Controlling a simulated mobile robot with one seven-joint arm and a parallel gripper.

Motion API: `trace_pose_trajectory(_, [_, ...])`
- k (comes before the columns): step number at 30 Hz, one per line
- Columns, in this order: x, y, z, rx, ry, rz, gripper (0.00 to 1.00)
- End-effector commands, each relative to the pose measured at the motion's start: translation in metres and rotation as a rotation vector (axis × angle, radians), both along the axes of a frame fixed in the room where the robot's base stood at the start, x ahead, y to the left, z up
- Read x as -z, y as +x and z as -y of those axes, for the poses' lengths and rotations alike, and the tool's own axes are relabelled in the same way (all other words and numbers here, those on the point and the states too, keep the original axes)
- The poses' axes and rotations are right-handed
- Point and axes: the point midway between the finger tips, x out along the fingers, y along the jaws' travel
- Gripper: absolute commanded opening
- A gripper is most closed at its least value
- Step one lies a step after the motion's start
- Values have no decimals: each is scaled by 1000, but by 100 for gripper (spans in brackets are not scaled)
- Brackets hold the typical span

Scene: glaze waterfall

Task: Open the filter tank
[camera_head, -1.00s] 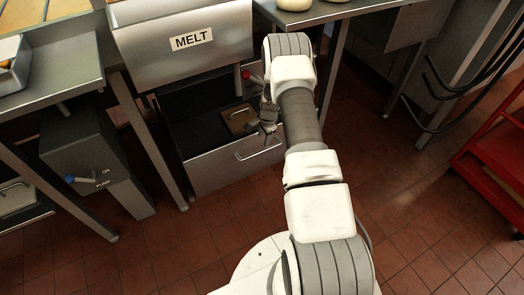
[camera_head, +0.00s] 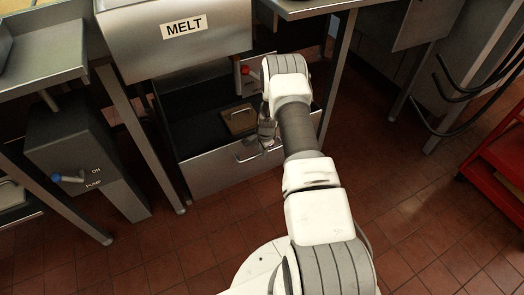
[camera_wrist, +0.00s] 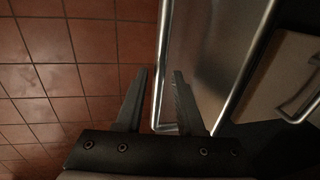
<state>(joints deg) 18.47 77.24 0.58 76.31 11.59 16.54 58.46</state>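The filter tank (camera_head: 226,174) is a steel, drawer-like box low under the tank marked MELT. Its dark inside shows from above, with a small tan lid (camera_head: 238,118) in it. A bar handle (camera_head: 247,157) is on its front. In the wrist view the handle (camera_wrist: 161,70) runs upright between the fingers, with the steel front (camera_wrist: 205,60) to its right. My gripper (camera_wrist: 156,75) is open, with one finger on each side of the bar. I cannot tell whether a finger touches it. In the head view my gripper (camera_head: 267,135) is partly hidden by my arm.
The MELT tank (camera_head: 140,45) hangs above. A red-knobbed valve (camera_head: 246,71) sits above the filter tank's back. A pump box (camera_head: 75,150) with a blue-tipped lever stands left. A red cart (camera_head: 495,160) is at the right. The tiled floor in front is clear.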

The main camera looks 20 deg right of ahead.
Motion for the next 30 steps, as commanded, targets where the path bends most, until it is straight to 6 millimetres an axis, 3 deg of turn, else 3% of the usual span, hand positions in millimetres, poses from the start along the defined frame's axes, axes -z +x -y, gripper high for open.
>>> trace_pose_trajectory(1, [0, 0, 0, 0, 0, 0, 26])
trace_pose_trajectory(6, [0, 0, 0, 0, 0, 0, 0])
trace_pose_trajectory(30, [0, 0, 0, 0, 0, 1, 0])
